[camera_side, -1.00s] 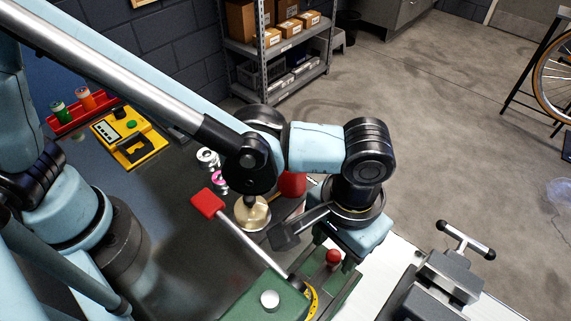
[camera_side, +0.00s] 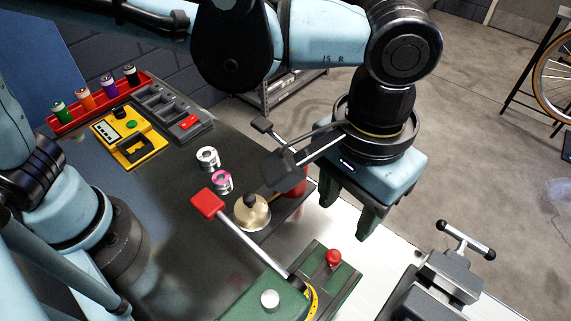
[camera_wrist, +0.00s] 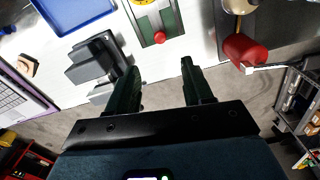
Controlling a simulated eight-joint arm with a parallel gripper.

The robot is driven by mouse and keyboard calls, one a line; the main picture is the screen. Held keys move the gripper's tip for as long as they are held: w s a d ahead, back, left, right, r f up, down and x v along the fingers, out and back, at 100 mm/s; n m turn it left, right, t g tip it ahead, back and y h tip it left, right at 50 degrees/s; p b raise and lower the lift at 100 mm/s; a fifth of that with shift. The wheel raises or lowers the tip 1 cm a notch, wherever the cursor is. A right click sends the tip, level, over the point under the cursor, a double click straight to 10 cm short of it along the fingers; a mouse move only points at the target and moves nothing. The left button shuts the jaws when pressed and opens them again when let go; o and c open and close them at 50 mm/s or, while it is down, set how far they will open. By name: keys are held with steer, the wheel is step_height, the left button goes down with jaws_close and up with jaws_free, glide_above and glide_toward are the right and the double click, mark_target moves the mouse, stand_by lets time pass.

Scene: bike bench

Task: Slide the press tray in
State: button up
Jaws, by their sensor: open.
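The green press (camera_side: 262,298) stands at the bottom of the side view, with a yellow dial and a long red-ended lever (camera_side: 240,243). Its tray (camera_side: 345,283) is a green-edged slide with a dark middle and a red knob (camera_side: 333,257) near its outer end. In the wrist view the tray (camera_wrist: 171,22) and its knob (camera_wrist: 159,38) lie ahead of my fingertips, roughly in line with the gap. My gripper (camera_side: 356,226) is open and empty, above and apart from the tray; it also shows in the wrist view (camera_wrist: 158,70). The tray's inner end is hard to make out.
A grey vise (camera_side: 440,285) stands right of the tray. A brass piece with a dark knob (camera_side: 252,212) and a red cylinder (camera_wrist: 244,48) are on the other side. A yellow device (camera_side: 130,138) and red rack (camera_side: 95,103) lie farther back. The white surface around the tray looks clear.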

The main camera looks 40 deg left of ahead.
steer(key=shift+w+a, duration=0.1)
steer(key=shift+w, duration=0.2)
steer(key=c, duration=0.4)
steer(key=w+a+n+g, duration=0.1)
steer(key=w+n, duration=0.1)
steer(key=w, duration=0.1)
steer(key=w+a+f+n+g+h, duration=0.1)
steer(key=w+a+n, duration=0.1)
steer(key=w, duration=0.1)
steer(key=w+a+f+n+g+h, duration=0.1)
steer(key=w+n+g, duration=0.1)
steer(key=w+n, duration=0.1)
steer(key=shift+w+a, duration=0.25)
steer(key=shift+a, duration=0.1)
jaws_close()
steer(key=x, duration=1)
steer(key=shift+f, duration=0.1)
steer(key=shift+s+d, duration=0.25)
steer(key=shift+s, duration=0.3)
steer(key=shift+s+d, duration=0.3)
steer(key=shift+s, duration=0.25)
steer(key=shift+s+d, duration=0.35)
steer(key=shift+s, duration=0.25)
steer(key=shift+s, duration=0.1)
steer(key=shift+s, duration=2.6)
